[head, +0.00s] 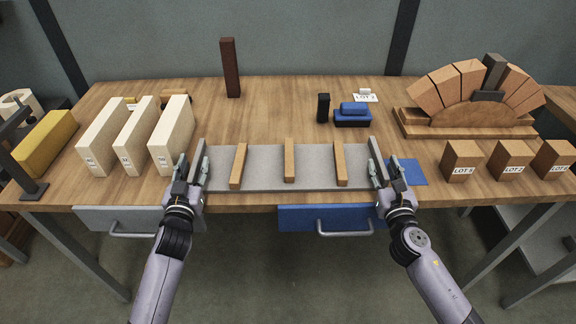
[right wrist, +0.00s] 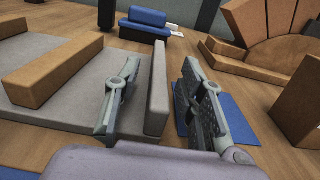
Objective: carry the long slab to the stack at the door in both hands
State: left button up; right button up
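The long grey slab (head: 265,165) lies flat near the table's front edge. It has a low upright wall at each end, and several tan wooden strips lie across it. My right gripper (head: 388,172) is at the slab's right end. In the right wrist view my right gripper (right wrist: 157,95) is open, with one finger on each side of the upright end wall (right wrist: 157,85) and gaps between. My left gripper (head: 192,172) is at the left end wall, its fingers apart; contact there cannot be told. No door or stack at a door is in view.
White blocks (head: 135,135) and a yellow block (head: 46,142) stand left. A dark red upright brick (head: 230,68) stands behind. A brick arch model (head: 480,95) and labelled blocks (head: 462,162) are right. A blue mat (head: 411,172) lies beside the slab's right end. Drawer handles (head: 343,230) project below.

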pick_arm(q)
jog(key=shift+c, duration=0.2)
pick_arm(e)
jog(key=shift+c, duration=0.2)
pick_arm(q)
grip_shut()
pick_arm(e)
grip_shut()
pick_arm(q)
jog(key=shift+r, duration=0.25)
pick_arm(e)
jog(key=shift+r, duration=0.2)
jog(key=shift+w, duration=0.1)
